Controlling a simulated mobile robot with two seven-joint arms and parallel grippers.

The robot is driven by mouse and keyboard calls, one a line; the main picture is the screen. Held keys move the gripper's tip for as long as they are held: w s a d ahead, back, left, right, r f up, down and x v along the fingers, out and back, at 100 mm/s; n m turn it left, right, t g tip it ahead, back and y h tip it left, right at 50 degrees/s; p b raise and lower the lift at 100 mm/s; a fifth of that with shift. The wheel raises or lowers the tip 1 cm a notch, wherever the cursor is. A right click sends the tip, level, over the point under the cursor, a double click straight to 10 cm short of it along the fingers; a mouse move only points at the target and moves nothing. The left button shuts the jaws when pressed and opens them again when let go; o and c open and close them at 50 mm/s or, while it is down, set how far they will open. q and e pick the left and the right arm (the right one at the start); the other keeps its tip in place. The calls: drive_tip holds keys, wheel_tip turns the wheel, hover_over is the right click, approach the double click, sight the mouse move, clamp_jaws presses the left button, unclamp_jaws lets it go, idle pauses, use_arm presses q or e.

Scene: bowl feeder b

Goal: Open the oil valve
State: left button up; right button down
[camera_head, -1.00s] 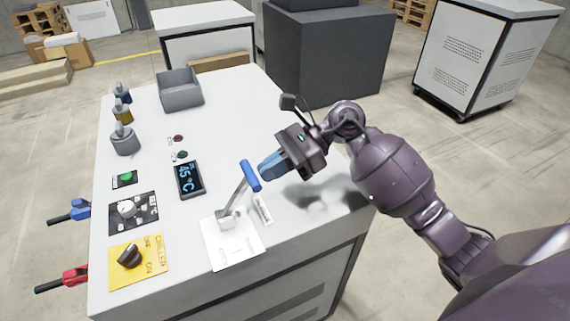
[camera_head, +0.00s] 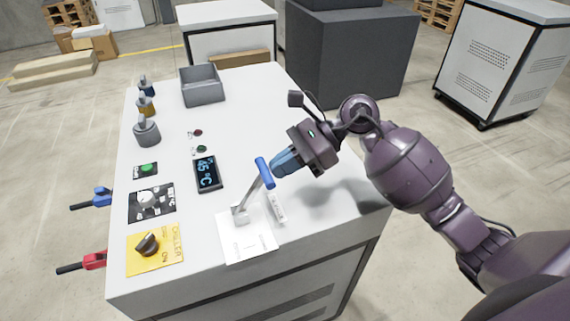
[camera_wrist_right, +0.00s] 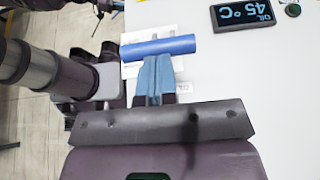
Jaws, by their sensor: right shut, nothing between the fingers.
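A lever with a blue cylindrical grip (camera_head: 265,173) and a grey stem stands tilted to the right on a white printed plate (camera_head: 250,248) on the cabinet top. Its print is too small to read. My right gripper (camera_head: 278,164) has its blue fingers shut and empty, with the tips right at the grip's right side. In the right wrist view the blue grip (camera_wrist_right: 158,47) lies across the fingertips (camera_wrist_right: 153,62), close to or touching them. The "OIL 45 °C" display (camera_head: 207,173) is left of the lever and also shows in the wrist view (camera_wrist_right: 243,14). My left gripper is not in view.
A yellow chiller switch plate (camera_head: 165,262), a dial panel (camera_head: 150,203) and a green button (camera_head: 148,169) are on the left. Blue (camera_head: 92,199) and red (camera_head: 83,262) handles stick out of the left side. A grey bin (camera_head: 201,86) stands farther back. The back right top is clear.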

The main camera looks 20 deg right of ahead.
drive_tip(key=a+r+h+p, duration=0.1)
drive_tip(key=a+h, duration=0.1)
drive_tip(key=a+r+h+p, duration=0.1)
drive_tip(key=a+h, duration=0.1)
drive_tip(key=a+r+h+p, duration=0.1)
drive_tip(key=a+h, duration=0.1)
drive_tip(key=a, duration=0.1)
drive_tip(key=shift+s+r, duration=0.1)
drive_tip(key=shift+r, duration=0.2)
drive_tip(key=a+f+h+b, duration=0.1)
drive_tip(key=a+h+b, duration=0.1)
drive_tip(key=a, duration=0.5)
drive_tip(key=shift+s+a+h, duration=0.15)
drive_tip(key=shift+a+h, duration=0.2)
drive_tip(key=shift+h, duration=0.15)
drive_tip(key=shift+f, duration=0.1)
